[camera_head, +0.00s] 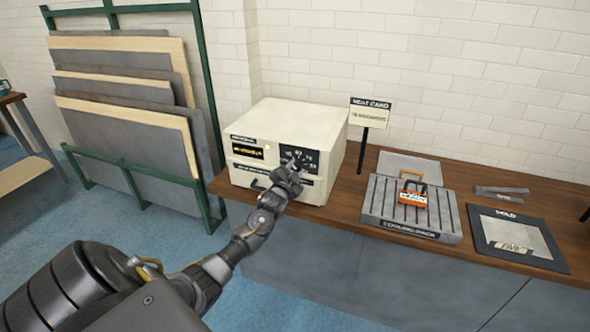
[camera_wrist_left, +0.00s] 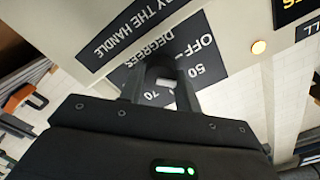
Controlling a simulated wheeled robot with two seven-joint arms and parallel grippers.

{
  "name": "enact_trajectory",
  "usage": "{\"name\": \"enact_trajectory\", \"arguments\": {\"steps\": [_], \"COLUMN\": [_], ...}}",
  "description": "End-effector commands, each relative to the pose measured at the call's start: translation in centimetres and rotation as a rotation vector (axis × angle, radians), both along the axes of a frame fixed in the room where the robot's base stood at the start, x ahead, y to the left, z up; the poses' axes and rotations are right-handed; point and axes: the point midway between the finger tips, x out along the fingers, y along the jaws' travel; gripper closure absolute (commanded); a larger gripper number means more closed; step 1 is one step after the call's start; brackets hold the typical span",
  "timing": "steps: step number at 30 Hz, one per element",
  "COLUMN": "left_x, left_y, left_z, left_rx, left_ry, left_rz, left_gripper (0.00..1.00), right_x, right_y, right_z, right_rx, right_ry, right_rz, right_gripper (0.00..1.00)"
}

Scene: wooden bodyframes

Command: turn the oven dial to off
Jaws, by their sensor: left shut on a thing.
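The oven (camera_head: 300,125) is a cream box on the wooden counter. Its dial panel (camera_head: 322,158) is dark with white numbers, at the right of its front. My left gripper (camera_head: 293,167) reaches up to this panel. In the left wrist view the gripper (camera_wrist_left: 160,88) is shut on the dark dial (camera_wrist_left: 160,75), and the panel (camera_wrist_left: 200,38) around it reads OFF, 50, 70 and DEGREES, upside down. The fingers partly hide the dial, so its exact setting cannot be told. My right gripper is not in view.
A cooling rack (camera_head: 380,208) with an orange-handled item (camera_head: 413,195) stands right of the oven. A card sign (camera_head: 370,113) stands behind it. A dark mat (camera_head: 515,235) lies at the far right. A rack of boards (camera_head: 130,90) stands left. Wooden counter (camera_head: 350,195) shows between oven and rack.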

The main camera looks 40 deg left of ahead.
Motion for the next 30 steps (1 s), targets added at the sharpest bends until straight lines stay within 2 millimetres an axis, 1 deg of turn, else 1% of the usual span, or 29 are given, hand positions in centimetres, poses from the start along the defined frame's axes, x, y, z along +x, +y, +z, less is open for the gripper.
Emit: {"name": "enact_trajectory", "arguments": {"steps": [9,18,24,30], "left_x": [-0.02,-0.01,0.0,0.01], "left_y": [0.02,0.02,-0.01,-0.03], "left_z": [-0.03,0.01,0.0,-0.05], "left_rx": [-0.285,-0.532,-0.658,-0.74], "left_ry": [-0.098,-0.186,-0.23,-0.258], "left_rz": [0.003,0.001,0.001,0.0], "left_gripper": [0.9,0.9,0.9,0.9], "right_x": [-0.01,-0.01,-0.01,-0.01], "right_y": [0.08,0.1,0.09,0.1], "right_z": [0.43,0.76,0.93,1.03], "right_rx": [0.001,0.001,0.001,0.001], "right_ry": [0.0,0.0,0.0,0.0], "right_rz": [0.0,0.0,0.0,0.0], "right_gripper": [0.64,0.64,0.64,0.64]}}
